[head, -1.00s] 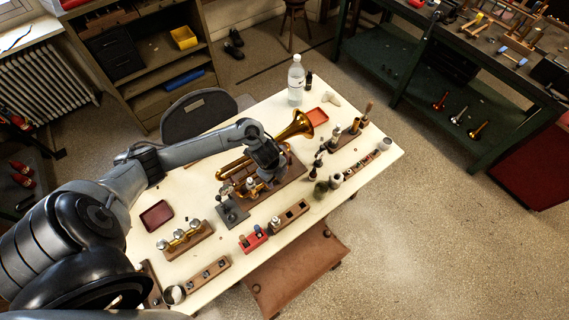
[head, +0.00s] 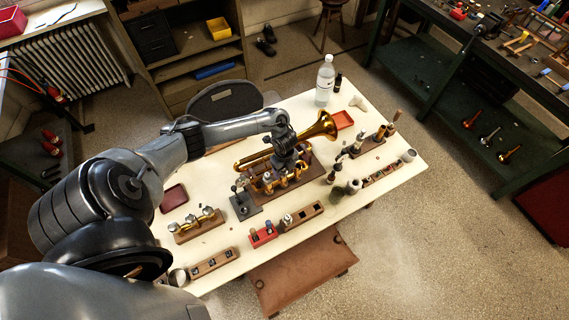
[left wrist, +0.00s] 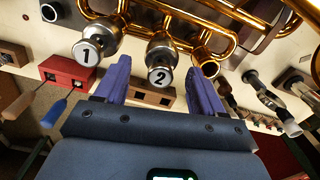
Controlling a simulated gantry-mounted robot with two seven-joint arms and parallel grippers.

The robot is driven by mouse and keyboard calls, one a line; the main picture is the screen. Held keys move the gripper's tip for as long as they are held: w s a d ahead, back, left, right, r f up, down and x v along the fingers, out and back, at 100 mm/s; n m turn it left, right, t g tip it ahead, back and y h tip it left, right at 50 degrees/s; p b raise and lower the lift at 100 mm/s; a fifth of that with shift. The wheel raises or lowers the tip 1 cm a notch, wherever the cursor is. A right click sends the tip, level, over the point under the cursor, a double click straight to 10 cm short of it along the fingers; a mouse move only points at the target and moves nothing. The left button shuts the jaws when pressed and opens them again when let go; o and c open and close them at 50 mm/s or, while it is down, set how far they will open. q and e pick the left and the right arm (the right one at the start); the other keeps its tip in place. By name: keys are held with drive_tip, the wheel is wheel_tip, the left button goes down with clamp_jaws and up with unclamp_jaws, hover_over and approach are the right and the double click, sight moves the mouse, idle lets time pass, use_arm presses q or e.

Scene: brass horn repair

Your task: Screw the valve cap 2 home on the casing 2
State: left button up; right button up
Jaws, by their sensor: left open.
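The brass horn (head: 321,128) lies on a brown board on the bench. In the left wrist view, the silver valve cap marked 2 (left wrist: 161,78) sits at the end of casing 2 (left wrist: 160,46); I cannot tell how far it is screwed on. My left gripper (left wrist: 161,77) is open, its two blue fingers apart on either side of cap 2, with visible gaps. In the head view, my left gripper (head: 287,164) is over the valves and hides part of them. The cap marked 1 (left wrist: 87,51) is just left of cap 2. My right gripper is not in view.
Beside the horn are a red block (head: 263,236), a wooden block with square holes (head: 304,215) and a dark stand (head: 244,207). Small bottles and tools stand to the right. A water bottle (head: 325,82) is at the back. The bench has clear patches at the left.

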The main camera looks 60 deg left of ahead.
use_arm(q)
drive_tip(key=shift+f, duration=0.8)
drive_tip(key=c, duration=1.2)
drive_tip(key=m+b, duration=0.2)
drive_tip(key=m, duration=0.1)
drive_tip(key=shift+f, duration=0.1)
drive_tip(key=shift+c, duration=0.2)
drive_tip(key=shift+s+m+b, duration=0.2)
drive_tip(key=shift+m+b, duration=0.25)
drive_tip(key=shift+m, duration=0.65)
